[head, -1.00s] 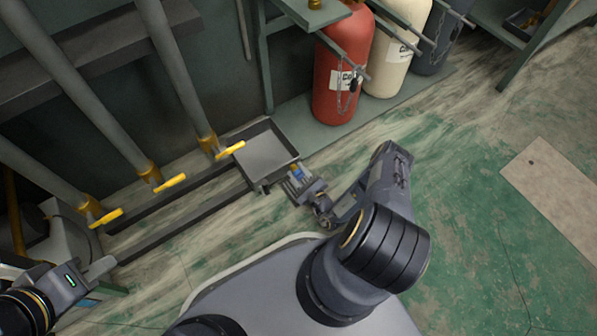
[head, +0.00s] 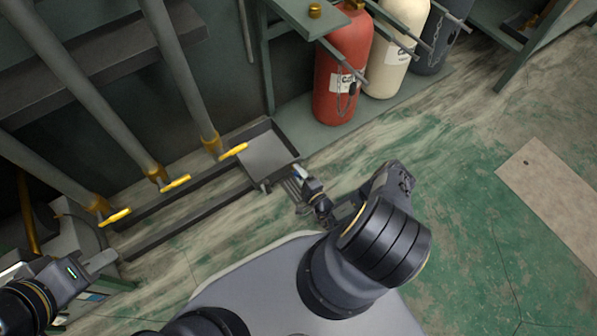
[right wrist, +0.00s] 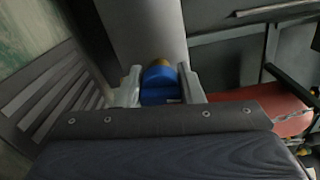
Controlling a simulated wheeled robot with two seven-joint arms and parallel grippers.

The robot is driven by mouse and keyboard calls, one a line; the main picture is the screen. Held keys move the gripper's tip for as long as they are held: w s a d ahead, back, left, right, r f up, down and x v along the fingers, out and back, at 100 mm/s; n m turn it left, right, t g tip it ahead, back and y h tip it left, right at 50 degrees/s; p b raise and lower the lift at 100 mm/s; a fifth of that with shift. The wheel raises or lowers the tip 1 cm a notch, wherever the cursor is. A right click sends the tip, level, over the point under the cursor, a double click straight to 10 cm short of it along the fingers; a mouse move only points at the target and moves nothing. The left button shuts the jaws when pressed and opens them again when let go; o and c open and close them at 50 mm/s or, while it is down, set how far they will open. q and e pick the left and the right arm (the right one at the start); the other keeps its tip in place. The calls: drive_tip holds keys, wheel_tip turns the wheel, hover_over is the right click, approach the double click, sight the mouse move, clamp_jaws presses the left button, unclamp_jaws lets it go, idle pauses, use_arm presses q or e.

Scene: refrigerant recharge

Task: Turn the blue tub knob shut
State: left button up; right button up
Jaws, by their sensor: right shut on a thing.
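The blue tub knob (right wrist: 158,88) sits between the two pale fingers of my right gripper (right wrist: 160,92) in the right wrist view. The fingers are shut on its sides. A bit of brass (right wrist: 161,63) shows behind the knob, in front of a grey cylinder. In the head view my right gripper (head: 300,174) is low beside the right edge of the grey tray, and the knob is mostly hidden there. My left gripper (head: 105,262) is at the lower left, away from the knob; its finger gap is not clear.
A shallow grey tray (head: 268,155) lies beside the right gripper. Grey pipes with yellow-handled valves (head: 176,183) stand at left. A red cylinder (head: 341,65) and a cream cylinder (head: 400,45) stand behind on a low shelf. Green floor (head: 450,215) at right is open.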

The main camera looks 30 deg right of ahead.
drive_tip(key=shift+n, duration=0.8)
drive_tip(key=shift+f, duration=0.1)
drive_tip(key=o, duration=1)
drive_tip(key=shift+c, duration=0.2)
drive_tip(key=s, duration=0.2)
drive_tip(key=s+p, duration=0.1)
drive_tip(key=s, duration=0.5)
drive_tip(key=shift+d, duration=0.3)
